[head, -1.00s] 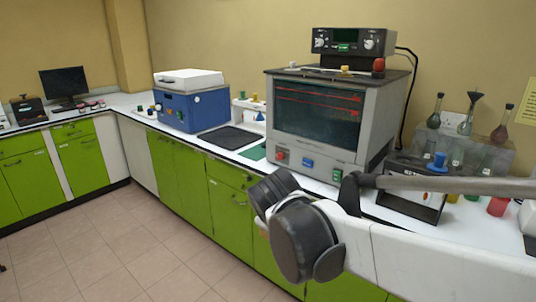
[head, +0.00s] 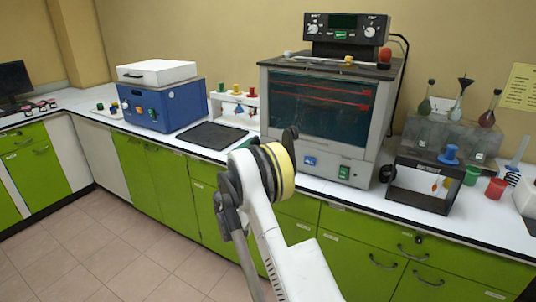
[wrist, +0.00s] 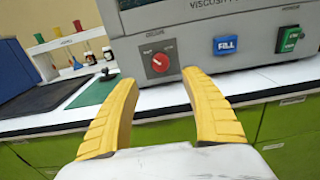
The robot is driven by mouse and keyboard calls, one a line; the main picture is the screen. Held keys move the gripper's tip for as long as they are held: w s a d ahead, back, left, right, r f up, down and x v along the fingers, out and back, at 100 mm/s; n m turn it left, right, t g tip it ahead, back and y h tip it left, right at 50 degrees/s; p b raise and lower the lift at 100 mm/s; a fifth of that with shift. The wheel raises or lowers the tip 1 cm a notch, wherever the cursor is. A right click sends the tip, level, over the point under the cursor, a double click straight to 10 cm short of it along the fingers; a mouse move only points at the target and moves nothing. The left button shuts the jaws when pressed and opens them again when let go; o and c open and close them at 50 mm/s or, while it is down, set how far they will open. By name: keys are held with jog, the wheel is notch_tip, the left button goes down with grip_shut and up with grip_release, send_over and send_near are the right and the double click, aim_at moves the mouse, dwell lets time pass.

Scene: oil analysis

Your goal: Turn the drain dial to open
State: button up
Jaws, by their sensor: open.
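In the head view the machine (head: 371,105) stands on the counter, and my arm hides the dial.
Right of the dial are a blue FILL button (wrist: 226,45) and a green switch (wrist: 289,39). A green mat (wrist: 93,91) and dark tray (wrist: 45,95) lie left on the white counter (head: 185,150). A black-framed stand (head: 420,200) is at right.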

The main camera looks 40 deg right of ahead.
jog(key=b+x, duration=0.3)
jog(key=x, duration=0.7)
jog(key=shift+s+d+f, duration=0.1)
jog(key=shift+d+f, duration=0.05)
jog(key=shift+d+b, duration=0.3)
grip_shut()
